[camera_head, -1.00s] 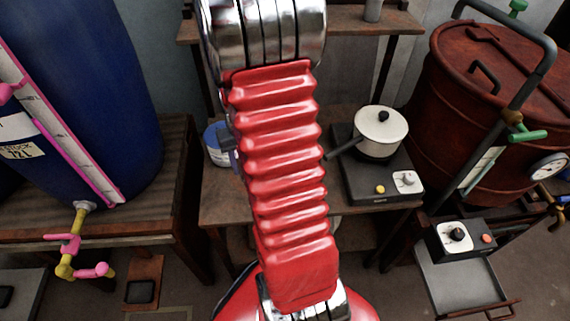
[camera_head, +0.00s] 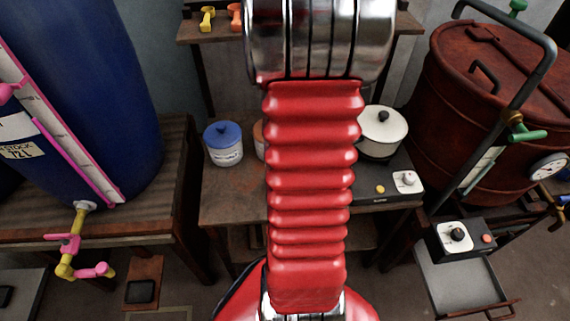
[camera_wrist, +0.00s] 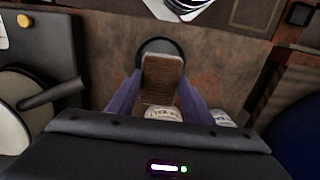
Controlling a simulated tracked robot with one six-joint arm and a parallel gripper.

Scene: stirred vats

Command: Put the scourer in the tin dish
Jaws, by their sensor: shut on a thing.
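In the wrist view my gripper (camera_wrist: 162,80) has its two purple fingers closed on the sides of a brown, rough block, the scourer (camera_wrist: 163,68). Beyond it is a round dish with a dark rim (camera_wrist: 178,44), probably the tin dish, on the worn table. The scourer overlaps much of the dish in this view. I cannot tell how high it is above the dish or whether they touch. In the head view my arm hides the gripper, scourer and dish.
A blue-lidded jar (camera_head: 224,144) stands on the table's left, with another jar partly behind my arm. A white pot (camera_head: 381,134) sits on a hotplate (camera_head: 394,184) at the right. A blue vat (camera_head: 85,100) and a rusty red vat (camera_head: 470,130) flank the table.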

